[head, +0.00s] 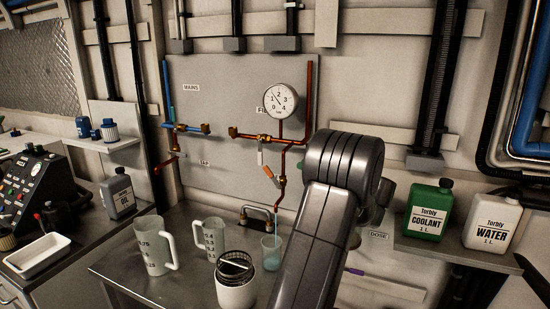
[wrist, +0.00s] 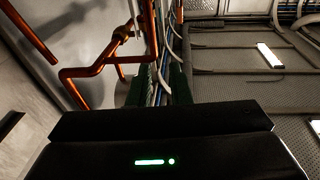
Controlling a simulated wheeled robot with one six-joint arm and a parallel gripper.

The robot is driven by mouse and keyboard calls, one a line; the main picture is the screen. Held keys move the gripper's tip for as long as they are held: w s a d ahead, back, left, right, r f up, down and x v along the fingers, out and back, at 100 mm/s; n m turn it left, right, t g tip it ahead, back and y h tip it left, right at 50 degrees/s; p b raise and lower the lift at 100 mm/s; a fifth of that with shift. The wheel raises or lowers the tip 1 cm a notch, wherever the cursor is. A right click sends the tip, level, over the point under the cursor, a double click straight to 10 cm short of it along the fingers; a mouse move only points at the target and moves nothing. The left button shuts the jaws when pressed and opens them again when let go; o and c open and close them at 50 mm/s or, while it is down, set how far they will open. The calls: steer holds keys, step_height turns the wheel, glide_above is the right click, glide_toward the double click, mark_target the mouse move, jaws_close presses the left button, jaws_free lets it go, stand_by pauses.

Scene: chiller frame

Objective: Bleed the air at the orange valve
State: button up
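The orange valve handle (head: 267,173) sits on a copper branch pipe below the gauge (head: 281,100), angled down to the right. A clear cup (head: 271,254) with bluish contents stands on the bench below this branch. My arm crosses the head view to the right of the valve and hides my gripper's fingers there. In the wrist view two dark green fingers of my gripper (wrist: 160,88) stand apart with a gap between them, and nothing is held. Copper pipe (wrist: 95,70) with a brass fitting (wrist: 122,33) shows beyond at left; the orange handle is not clearly visible there.
A white-handled valve (head: 260,157) is just above the orange one. Two jugs (head: 152,243) (head: 211,240) and a white pot (head: 236,288) stand on the bench. A green coolant bottle (head: 430,212) and white water bottle (head: 491,223) stand on the right shelf.

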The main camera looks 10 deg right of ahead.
mark_target(268, 175)
steer(key=w+a+f+g+p, duration=0.1)
steer(key=a, duration=0.2)
steer(key=w+a+f+n+g+p, duration=0.1)
steer(key=w+a, duration=0.1)
steer(key=a, duration=0.2)
steer(key=w+a+f+p, duration=0.1)
steer(key=w+a+p, duration=0.1)
steer(key=a, duration=0.2)
steer(key=shift+w+a+f+n+g, duration=0.1)
steer(key=shift+w+n+g, duration=0.1)
steer(key=shift+n+g, duration=0.15)
jaws_close()
